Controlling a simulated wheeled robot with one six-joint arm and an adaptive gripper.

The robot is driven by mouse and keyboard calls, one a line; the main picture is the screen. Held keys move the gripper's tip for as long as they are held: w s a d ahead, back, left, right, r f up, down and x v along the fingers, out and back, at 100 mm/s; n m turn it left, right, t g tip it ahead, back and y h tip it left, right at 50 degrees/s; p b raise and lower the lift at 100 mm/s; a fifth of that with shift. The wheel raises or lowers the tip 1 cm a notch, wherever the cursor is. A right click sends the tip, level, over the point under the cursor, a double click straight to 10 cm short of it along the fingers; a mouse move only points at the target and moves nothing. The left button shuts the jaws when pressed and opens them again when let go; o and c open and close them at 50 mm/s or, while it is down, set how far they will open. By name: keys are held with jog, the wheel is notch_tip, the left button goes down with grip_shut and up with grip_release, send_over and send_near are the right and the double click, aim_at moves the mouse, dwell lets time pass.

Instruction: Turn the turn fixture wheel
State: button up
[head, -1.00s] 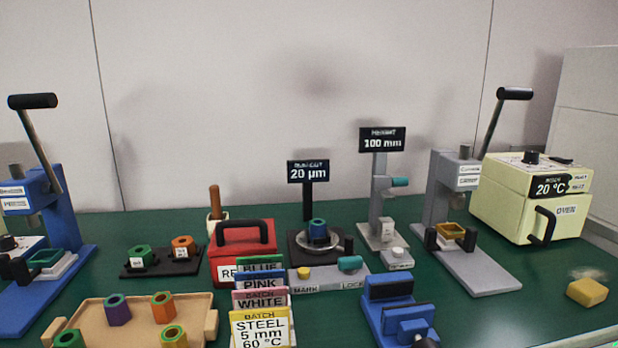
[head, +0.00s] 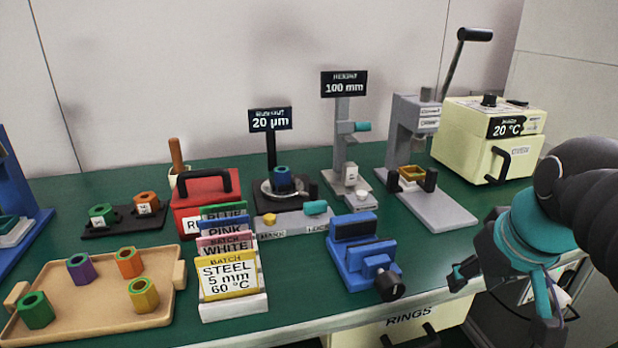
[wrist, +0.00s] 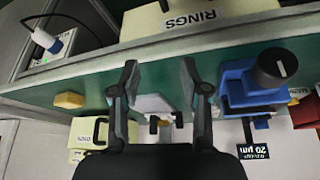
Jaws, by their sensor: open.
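A blue fixture (head: 352,257) stands near the front edge of the green bench and carries a round black wheel (head: 390,285) on its front. In the wrist view the blue fixture (wrist: 240,88) is at the right, and its wheel (wrist: 274,68) shows a white line on its face. My gripper (head: 503,303) is to the right of the wheel in the head view, by the bench's front edge, and touches nothing there. In the wrist view my gripper (wrist: 159,78) is open, with empty space between its fingers; the wheel is apart from them, to the right.
Card holder (head: 235,303) and wooden tray (head: 95,318) lie left of the fixture. A grey press (head: 445,212), runout stand (head: 290,205) and oven (head: 460,143) stand behind. A drawer marked RINGS (head: 380,325) is below. A yellow block (wrist: 69,100) shows in the wrist view.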

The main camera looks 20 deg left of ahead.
jog(key=w+a+r+n+g+y, duration=0.2)
jog(key=w+a+r+n, duration=0.4)
jog(key=w+a+r, duration=0.45)
jog(key=n+g+y+b, duration=0.1)
jog(key=n+g+b, duration=0.1)
jog(key=n, duration=0.4)
send_near(314, 182)
jog(key=b+x, duration=0.3)
jog(key=x, duration=0.7)
jog(key=shift+f, duration=0.3)
grip_shut()
